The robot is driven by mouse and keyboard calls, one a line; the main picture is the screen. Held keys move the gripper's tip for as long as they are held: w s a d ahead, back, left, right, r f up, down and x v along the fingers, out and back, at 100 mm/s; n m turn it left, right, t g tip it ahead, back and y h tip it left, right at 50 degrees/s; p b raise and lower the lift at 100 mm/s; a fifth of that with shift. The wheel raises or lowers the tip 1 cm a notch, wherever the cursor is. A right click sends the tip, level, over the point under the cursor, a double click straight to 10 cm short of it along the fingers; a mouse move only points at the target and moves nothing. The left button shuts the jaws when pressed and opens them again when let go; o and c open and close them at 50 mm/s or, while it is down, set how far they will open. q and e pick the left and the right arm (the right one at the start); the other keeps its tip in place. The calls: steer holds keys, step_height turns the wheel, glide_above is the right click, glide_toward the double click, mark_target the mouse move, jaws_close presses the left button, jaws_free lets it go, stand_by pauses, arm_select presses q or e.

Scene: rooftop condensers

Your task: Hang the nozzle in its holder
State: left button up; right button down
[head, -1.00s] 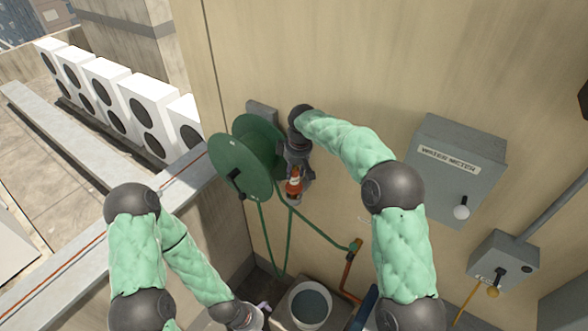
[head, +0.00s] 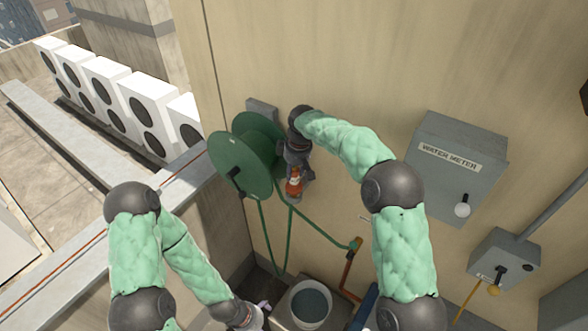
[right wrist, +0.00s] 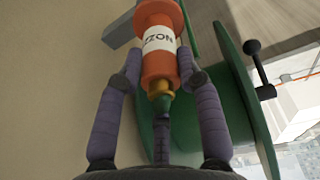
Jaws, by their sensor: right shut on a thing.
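The nozzle (head: 294,184) is orange-red with a white label; in the right wrist view (right wrist: 160,60) its brass end and green hose point toward my palm. My right gripper (head: 296,172) is shut on it, with fingers on both sides, beside the green hose reel and in front of the wall. In the right wrist view the fingers (right wrist: 160,85) close around the orange body. My left gripper (head: 252,314) is low by the bucket, partly cut off by the frame edge; its opening cannot be made out. I cannot clearly make out the holder.
The green hose reel (head: 238,162) is on the wall just left of the nozzle, its green hose hanging below. A bucket (head: 291,314) stands low down. A grey water meter box (head: 450,190) is on the wall at right. A small peg (head: 365,218) sticks out between.

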steer(key=shift+f+b, duration=0.5)
steer(key=shift+f, duration=0.5)
steer(key=c, duration=0.7)
jaws_free()
steer(key=shift+c, duration=0.2)
step_height(320, 180, up, 12)
steer(key=s+d, duration=0.1)
steer(key=s, duration=0.1)
steer(key=shift+d, duration=0.15)
steer(key=shift+f, duration=0.15)
